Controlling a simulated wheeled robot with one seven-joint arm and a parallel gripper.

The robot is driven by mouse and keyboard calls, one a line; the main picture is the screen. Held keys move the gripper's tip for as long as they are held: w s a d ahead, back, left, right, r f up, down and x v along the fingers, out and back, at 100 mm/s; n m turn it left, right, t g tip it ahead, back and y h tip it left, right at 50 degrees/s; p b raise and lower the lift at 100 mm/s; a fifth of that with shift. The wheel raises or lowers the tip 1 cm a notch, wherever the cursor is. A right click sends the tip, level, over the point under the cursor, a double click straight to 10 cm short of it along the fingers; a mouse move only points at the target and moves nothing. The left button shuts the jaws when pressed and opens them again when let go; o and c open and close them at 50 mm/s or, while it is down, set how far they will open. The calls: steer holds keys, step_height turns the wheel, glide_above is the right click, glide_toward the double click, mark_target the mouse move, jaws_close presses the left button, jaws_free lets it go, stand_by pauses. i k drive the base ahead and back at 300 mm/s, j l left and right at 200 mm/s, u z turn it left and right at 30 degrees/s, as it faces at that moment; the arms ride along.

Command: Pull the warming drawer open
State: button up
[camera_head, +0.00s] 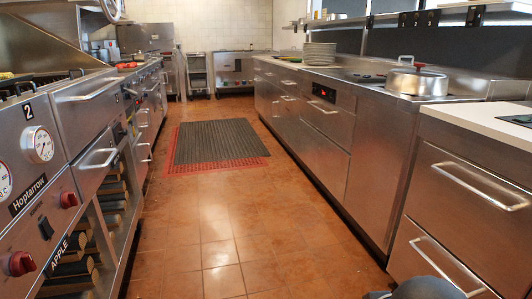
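Several shut steel drawer fronts line both sides of the aisle. I cannot tell for sure which one is the warming drawer. On the right, a drawer front (325,116) sits under a small panel with a red lit display (323,92). At the near right, two large drawers, an upper one (465,205) and a lower one (425,262), have long bar handles and look shut. My gripper is not in view. A grey rounded part at the bottom right edge may be mine.
The tiled floor (225,230) between the counters is clear. A dark mat (215,141) lies on a red one farther back. A lidded pot (416,82) and stacked plates (319,54) stand on the right counter. The range with knobs (40,180) borders the left.

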mark_target(338, 123)
steer(key=i+l+u, duration=0.1)
steer(key=i+u, duration=0.25)
steer(key=i, duration=1.7)
steer(key=i+z, duration=0.4)
steer(key=i+j+z, duration=0.15)
steer(key=i+z, duration=0.2)
steer(key=i, duration=0.15)
steer(key=i+j+z, duration=0.25)
steer(key=i+z, duration=0.15)
steer(key=i+j+z, duration=0.2)
steer(key=i+z, duration=0.25)
